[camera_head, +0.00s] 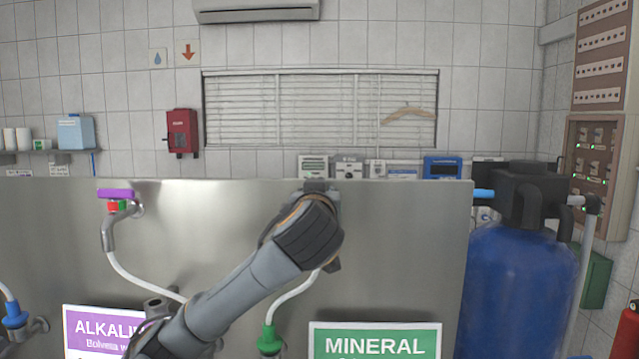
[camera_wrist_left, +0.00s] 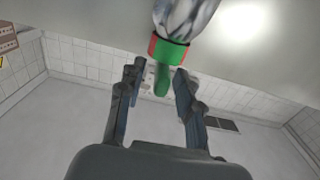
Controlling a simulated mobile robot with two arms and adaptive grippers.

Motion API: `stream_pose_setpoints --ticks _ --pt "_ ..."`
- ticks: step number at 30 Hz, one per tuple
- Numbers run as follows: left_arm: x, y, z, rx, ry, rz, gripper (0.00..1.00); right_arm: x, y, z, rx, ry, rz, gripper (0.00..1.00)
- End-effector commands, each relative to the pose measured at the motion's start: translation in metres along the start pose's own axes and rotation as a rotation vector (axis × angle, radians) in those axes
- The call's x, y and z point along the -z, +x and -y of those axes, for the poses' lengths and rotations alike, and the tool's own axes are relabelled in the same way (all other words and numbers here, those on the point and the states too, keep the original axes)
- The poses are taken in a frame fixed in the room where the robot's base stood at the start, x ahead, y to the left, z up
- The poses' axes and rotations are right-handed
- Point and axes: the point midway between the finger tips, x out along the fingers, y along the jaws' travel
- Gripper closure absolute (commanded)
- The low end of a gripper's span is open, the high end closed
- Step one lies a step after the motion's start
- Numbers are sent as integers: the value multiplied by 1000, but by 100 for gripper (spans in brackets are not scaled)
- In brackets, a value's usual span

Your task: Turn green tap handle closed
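The green tap handle (camera_wrist_left: 162,82) shows in the left wrist view, below a metal spout with a green and red collar (camera_wrist_left: 169,50). My left gripper (camera_wrist_left: 159,70) is open, with one finger on each side of the handle. Small gaps seem to remain between the fingers and the handle; contact is hard to judge. In the head view my left arm comes up from the bottom, and its wrist and gripper (camera_head: 318,186) hide this tap at the steel panel's top. My right gripper is not in view.
A steel panel (camera_head: 400,240) stands behind the arm. A purple-handled tap (camera_head: 116,193) is on the left. A white hose with a green connector (camera_head: 269,339) hangs below my wrist, beside the MINERAL sign (camera_head: 375,341). A blue tank (camera_head: 515,285) stands at right.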

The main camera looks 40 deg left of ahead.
Motion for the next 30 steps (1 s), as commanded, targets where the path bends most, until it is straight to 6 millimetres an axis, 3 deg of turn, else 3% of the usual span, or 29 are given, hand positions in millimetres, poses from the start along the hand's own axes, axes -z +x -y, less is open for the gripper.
stream_pose_setpoints --ticks 1,7,19,24,30 --pt "4 10 1 4 5 3 65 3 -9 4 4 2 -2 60" --pt "2 34 1 3 1 1 65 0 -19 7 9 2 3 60" --pt "-1 42 0 0 0 -1 65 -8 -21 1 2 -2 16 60" --pt "0 42 0 0 0 -1 98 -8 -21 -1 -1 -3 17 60" --pt "0 42 0 0 0 -1 100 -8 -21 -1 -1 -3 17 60"
